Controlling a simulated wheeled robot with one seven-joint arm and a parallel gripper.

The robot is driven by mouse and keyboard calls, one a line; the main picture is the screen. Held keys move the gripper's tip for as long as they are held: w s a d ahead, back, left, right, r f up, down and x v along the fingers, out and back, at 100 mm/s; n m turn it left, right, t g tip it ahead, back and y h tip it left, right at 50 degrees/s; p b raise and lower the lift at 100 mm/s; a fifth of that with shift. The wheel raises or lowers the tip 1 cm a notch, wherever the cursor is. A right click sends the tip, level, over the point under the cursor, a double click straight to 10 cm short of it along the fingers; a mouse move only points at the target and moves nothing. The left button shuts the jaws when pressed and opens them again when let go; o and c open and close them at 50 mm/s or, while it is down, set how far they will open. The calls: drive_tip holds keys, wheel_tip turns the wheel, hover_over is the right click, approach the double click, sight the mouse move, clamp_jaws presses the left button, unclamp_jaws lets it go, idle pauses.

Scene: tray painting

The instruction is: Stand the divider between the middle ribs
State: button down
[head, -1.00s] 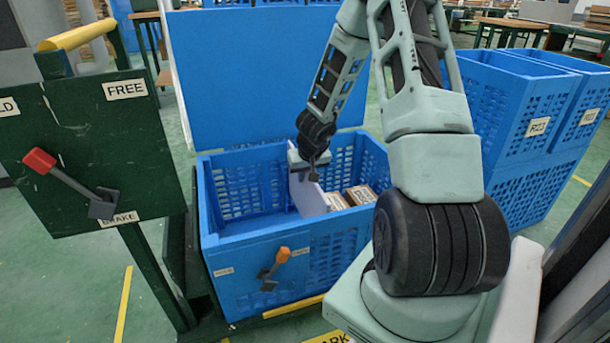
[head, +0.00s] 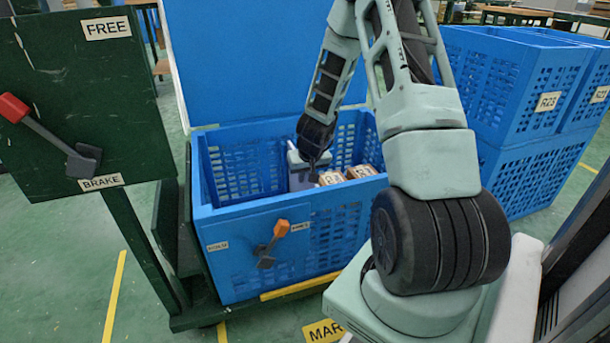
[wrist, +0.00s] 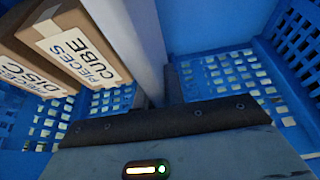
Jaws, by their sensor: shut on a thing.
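The divider is a pale, thin panel (wrist: 132,35) standing on edge in the wrist view, running away from my gripper (wrist: 165,98). My gripper is shut on its edge. In the head view my gripper (head: 308,162) is down inside the blue crate (head: 237,233), and only a sliver of the divider (head: 299,181) shows below it. Two cardboard boxes (wrist: 72,40), labelled for cube and disc pieces, stand to the left of the divider in the wrist view. The boxes (head: 333,177) are right of it in the head view. I cannot make out the middle ribs.
A blue lid (head: 255,60) stands raised behind the crate. An orange-handled latch (head: 272,243) is on its front wall. A green post panel with a red brake lever (head: 45,135) stands left. Other blue crates (head: 515,90) are stacked right. The crate's left part looks empty.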

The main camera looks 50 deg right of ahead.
drive_tip(key=shift+f+b, duration=0.45)
drive_tip(key=shift+f, duration=0.15)
idle(0.3)
drive_tip(key=c, duration=1.4)
unclamp_jaws()
drive_tip(key=w+d+r+p+v, duration=0.1)
drive_tip(key=w+p+v, duration=0.1)
drive_tip(key=p+v, duration=0.9)
drive_tip(key=w+d+r+p+v, duration=0.1)
drive_tip(key=w+d+p+v, duration=0.1)
drive_tip(key=p+v, duration=1)
drive_tip(key=w+v, duration=0.1)
drive_tip(key=v, duration=0.8)
drive_tip(key=shift+r, duration=0.35)
drive_tip(key=shift+w, duration=0.1)
